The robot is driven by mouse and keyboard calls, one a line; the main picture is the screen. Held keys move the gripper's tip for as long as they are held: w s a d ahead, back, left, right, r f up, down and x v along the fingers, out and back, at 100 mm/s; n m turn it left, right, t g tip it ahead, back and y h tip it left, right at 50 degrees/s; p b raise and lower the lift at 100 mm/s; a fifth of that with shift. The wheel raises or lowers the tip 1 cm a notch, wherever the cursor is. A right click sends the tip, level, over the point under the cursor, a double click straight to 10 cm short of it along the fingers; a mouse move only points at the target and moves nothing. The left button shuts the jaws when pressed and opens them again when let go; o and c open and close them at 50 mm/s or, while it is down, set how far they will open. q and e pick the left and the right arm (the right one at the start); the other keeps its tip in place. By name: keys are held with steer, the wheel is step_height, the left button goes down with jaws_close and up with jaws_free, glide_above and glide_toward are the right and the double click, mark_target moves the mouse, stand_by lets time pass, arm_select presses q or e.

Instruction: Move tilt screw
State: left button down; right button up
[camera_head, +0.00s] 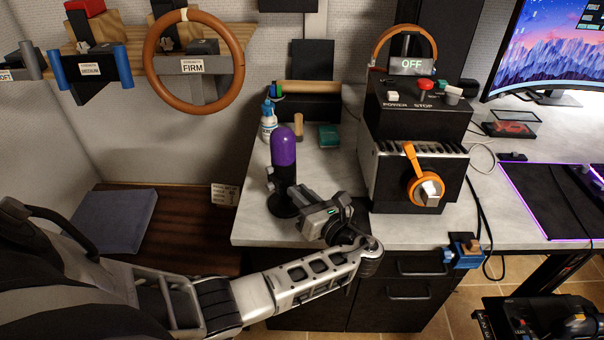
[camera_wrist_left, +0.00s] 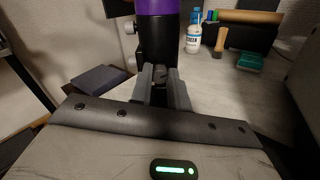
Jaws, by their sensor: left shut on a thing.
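A microphone with a purple top (camera_head: 284,148) stands upright on a black round base (camera_head: 283,205) at the left front of the desk. Its black body fills the top middle of the left wrist view (camera_wrist_left: 158,35). My left gripper (camera_head: 296,193) reaches in from the lower right of the microphone. In the left wrist view its two grey fingers (camera_wrist_left: 163,88) are closed around a small dark screw (camera_wrist_left: 161,74) on the side of the microphone's stand. The fingers hide most of the screw. My right gripper is not in view.
A white-and-blue bottle (camera_head: 268,122), a green box (camera_head: 329,135) and a black organiser (camera_head: 305,104) stand behind the microphone. A black control box (camera_head: 418,108) with an orange-handled unit (camera_head: 418,180) stands to the right. A blue clamp (camera_head: 463,252) sits at the desk's front edge.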

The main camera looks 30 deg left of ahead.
arm_select(q)
steer(key=m+p, duration=0.3)
steer(key=shift+r, duration=0.1)
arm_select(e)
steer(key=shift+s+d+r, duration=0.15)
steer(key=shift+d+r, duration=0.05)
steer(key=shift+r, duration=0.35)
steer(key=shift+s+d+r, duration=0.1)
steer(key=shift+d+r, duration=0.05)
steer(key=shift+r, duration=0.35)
arm_select(q)
steer(key=shift+m+p, duration=0.35)
steer(key=shift+m, duration=0.05)
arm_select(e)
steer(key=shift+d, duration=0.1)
arm_select(q)
steer(key=c, duration=1.3)
jaws_free()
steer(key=shift+c, duration=0.2)
